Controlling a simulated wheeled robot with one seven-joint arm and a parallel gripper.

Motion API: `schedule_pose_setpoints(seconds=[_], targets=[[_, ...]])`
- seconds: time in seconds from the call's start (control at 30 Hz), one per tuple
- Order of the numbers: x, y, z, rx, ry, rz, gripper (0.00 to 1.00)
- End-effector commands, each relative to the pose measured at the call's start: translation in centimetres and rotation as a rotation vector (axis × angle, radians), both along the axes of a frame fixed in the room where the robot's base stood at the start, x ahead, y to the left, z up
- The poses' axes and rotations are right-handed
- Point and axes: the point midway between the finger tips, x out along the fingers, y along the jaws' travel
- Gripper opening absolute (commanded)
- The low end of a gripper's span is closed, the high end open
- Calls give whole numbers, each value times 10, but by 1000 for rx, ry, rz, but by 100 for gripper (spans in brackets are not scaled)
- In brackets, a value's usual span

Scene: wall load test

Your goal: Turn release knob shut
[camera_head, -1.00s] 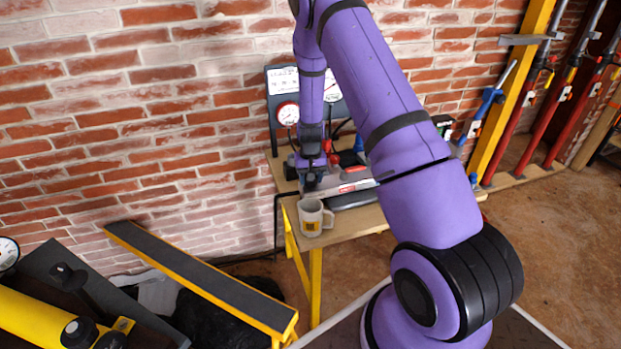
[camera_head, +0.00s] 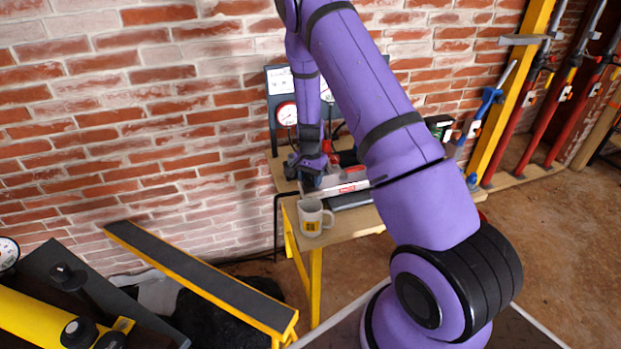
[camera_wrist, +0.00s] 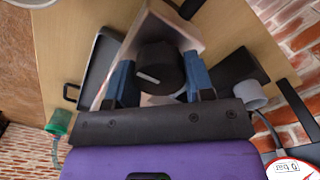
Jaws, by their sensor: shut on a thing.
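The release knob (camera_wrist: 158,72) is round and black with a white mark, seen in the wrist view on the pale end of the pump body (camera_wrist: 180,28). My gripper (camera_wrist: 160,78) has blue fingers, one on each side of the knob, and is shut on it. In the head view my gripper (camera_head: 308,172) is at the near left end of the pump (camera_head: 350,182) on the wooden bench (camera_head: 345,225). There my wrist hides the knob.
A mug (camera_head: 311,217) stands on the bench just in front of the pump. A gauge board (camera_head: 282,82) with a red-rimmed gauge (camera_head: 287,114) stands behind, near the brick wall. A yellow-edged beam (camera_head: 200,275) lies to the left.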

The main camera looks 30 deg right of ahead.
Motion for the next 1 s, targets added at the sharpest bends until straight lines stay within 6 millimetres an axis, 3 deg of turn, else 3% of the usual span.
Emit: schedule_pose_setpoints(seconds=[0.47,0.5,0.6,1.0], targets=[[1,0,1,0,-1,-16,24],[1,0,1,0,-1,-16,50],[1,0,0,0,-1,-16,73],[1,0,8,0,-1,-15,74]])
